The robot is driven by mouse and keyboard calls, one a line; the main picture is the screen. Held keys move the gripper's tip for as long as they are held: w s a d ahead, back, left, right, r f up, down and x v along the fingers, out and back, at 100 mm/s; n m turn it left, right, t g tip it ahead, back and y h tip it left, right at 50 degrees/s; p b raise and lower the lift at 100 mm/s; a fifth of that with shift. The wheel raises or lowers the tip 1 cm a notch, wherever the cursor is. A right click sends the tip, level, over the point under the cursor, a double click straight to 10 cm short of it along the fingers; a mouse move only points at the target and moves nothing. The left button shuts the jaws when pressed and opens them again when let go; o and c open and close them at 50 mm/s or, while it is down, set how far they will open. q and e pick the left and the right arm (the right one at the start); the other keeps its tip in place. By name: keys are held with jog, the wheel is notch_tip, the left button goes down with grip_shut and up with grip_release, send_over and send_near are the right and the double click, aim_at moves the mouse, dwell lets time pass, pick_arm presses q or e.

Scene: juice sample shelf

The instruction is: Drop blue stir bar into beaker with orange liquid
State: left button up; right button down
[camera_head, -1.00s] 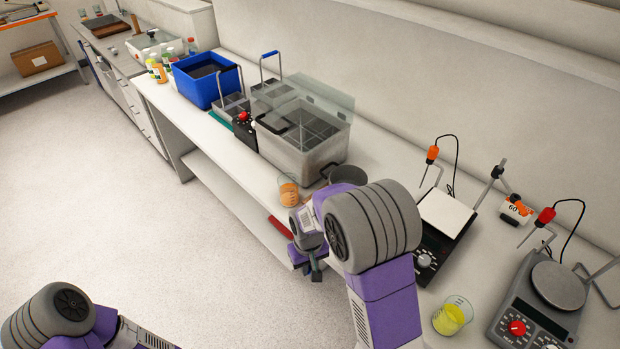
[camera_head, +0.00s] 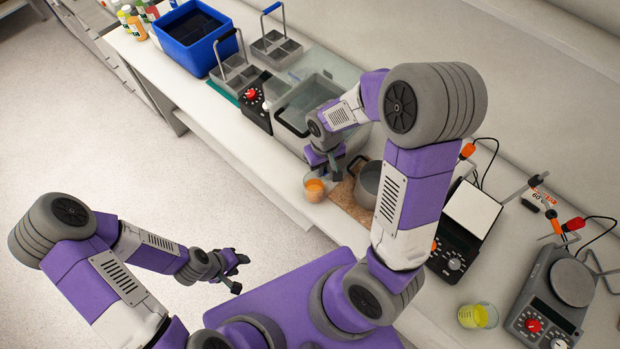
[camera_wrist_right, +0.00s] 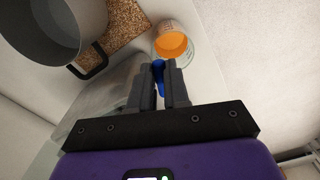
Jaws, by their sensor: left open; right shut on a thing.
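The beaker with orange liquid (camera_head: 314,188) stands on the bench, left of the pot. It also shows at the top of the right wrist view (camera_wrist_right: 172,42). My right gripper (camera_head: 335,174) is just above and beside this beaker, and in the right wrist view (camera_wrist_right: 166,72) its fingers are shut on the blue stir bar (camera_wrist_right: 159,73). The bar's end points toward the beaker, and from this view I cannot tell whether it is over the opening. My left gripper (camera_head: 238,273) is open and empty, off the bench over the floor.
A grey pot (camera_head: 368,186) on a cork mat (camera_head: 347,203) stands right beside the beaker. A clear-walled water bath (camera_head: 300,115) is behind. A beaker with yellow liquid (camera_head: 477,316) and hotplate stirrers (camera_head: 463,237) are at the right. A blue bin (camera_head: 196,38) stands farther left.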

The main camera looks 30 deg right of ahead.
jog(key=shift+s+f+b, duration=0.15)
jog(key=shift+f+b, duration=0.2)
jog(key=shift+f, duration=0.25)
notch_tip(320, 180, down, 4)
jog(key=b, duration=0.3)
jog(key=shift+f, duration=0.2)
jog(key=c, duration=1)
grip_release()
notch_tip(320, 180, up, 8)
jog(key=shift+f, duration=0.15)
